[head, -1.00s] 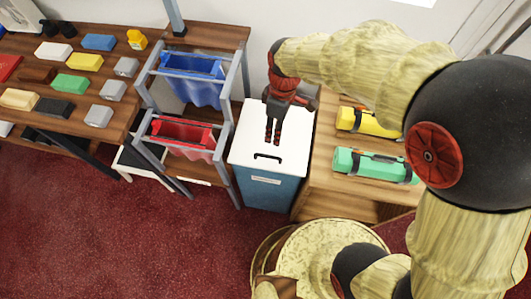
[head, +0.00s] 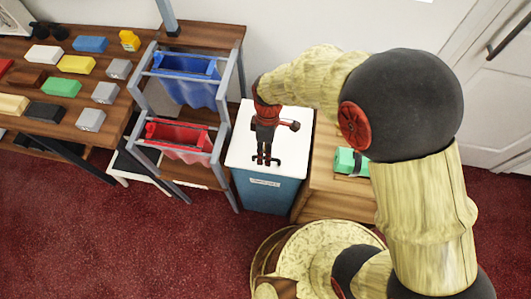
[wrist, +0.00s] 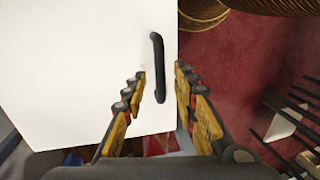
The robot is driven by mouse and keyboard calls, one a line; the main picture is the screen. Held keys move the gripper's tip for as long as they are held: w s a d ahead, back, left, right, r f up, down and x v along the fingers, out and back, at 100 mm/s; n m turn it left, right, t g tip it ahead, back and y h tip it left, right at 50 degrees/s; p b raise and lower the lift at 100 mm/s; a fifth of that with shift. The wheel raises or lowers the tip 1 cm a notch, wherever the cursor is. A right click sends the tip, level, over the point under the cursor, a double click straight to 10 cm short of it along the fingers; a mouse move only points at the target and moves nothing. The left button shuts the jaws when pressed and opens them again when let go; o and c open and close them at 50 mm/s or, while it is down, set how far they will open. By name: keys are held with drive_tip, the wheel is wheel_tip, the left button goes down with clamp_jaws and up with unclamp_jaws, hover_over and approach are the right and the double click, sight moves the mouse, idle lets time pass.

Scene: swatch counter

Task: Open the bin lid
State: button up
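The bin (head: 266,198) has a teal body and a flat white lid (head: 294,138), which lies shut. A black bar handle (wrist: 157,70) stands near one edge of the lid. My gripper (head: 266,161) is over the front part of the lid and points down at the handle. In the wrist view my gripper (wrist: 161,72) is open, with one finger on each side of the handle's line. The gap between fingers and handle is visible, and neither finger presses on it. In the head view the fingers partly cover the handle.
Left of the bin stands a grey rack with a blue sling (head: 188,75) and a red sling (head: 180,136). A wooden table (head: 95,125) with coloured blocks is farther left. A wooden cabinet (head: 325,185) with a green case (head: 346,160) is close on the right.

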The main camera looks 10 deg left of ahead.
drive_tip(key=c, duration=0.3)
drive_tip(key=c, duration=0.4)
clamp_jaws()
idle(0.3)
